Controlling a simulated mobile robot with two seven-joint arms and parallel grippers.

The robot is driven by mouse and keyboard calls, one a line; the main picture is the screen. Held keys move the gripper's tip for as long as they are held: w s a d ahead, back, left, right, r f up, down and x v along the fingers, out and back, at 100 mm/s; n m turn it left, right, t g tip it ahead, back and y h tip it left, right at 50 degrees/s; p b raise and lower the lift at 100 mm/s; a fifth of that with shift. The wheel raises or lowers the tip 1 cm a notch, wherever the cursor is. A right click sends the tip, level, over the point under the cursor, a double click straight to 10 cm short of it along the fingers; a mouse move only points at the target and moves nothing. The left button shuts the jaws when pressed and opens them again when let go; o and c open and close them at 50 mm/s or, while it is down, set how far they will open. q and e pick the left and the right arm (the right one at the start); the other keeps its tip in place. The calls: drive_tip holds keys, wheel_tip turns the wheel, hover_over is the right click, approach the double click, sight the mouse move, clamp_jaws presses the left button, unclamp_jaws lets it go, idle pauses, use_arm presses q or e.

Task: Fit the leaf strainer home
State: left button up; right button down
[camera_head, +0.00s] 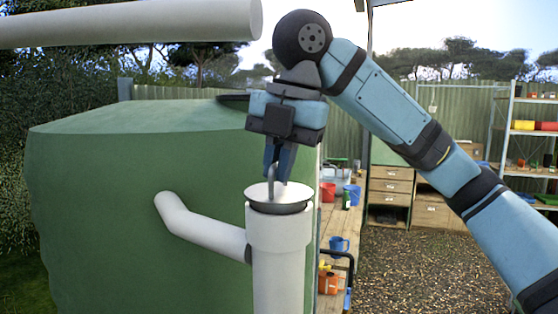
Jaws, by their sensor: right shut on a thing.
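The leaf strainer (279,199) is a shallow, light metal dish with a dark underside and an upright hooked handle. It sits at the mouth of a white upright pipe (280,235), its rim just above the pipe's top edge. I cannot tell how deep it sits in the pipe. My right gripper (277,176) points straight down and is shut on the strainer's handle. The pipe's inside is hidden by the strainer. My left gripper is not in view.
A large green tank (130,200) stands left of the pipe, with a white side branch (195,226) in front of it. Another white pipe (130,27) crosses the upper left. A wooden bench (325,240) with a blue mug (338,245) lies behind to the right. Gravel (420,270) is open ground.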

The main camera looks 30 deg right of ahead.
drive_tip(key=shift+f, duration=0.6)
idle(0.8)
idle(0.4)
drive_tip(key=c, duration=1.2)
unclamp_jaws()
drive_tip(key=shift+r, duration=0.15)
drive_tip(key=r, duration=0.4)
drive_tip(key=s+d+r, duration=0.1)
drive_tip(key=r, duration=0.4)
drive_tip(key=s+r, duration=0.1)
drive_tip(key=r, duration=0.3)
drive_tip(key=shift+d+r, duration=0.15)
drive_tip(key=shift+d, duration=0.25)
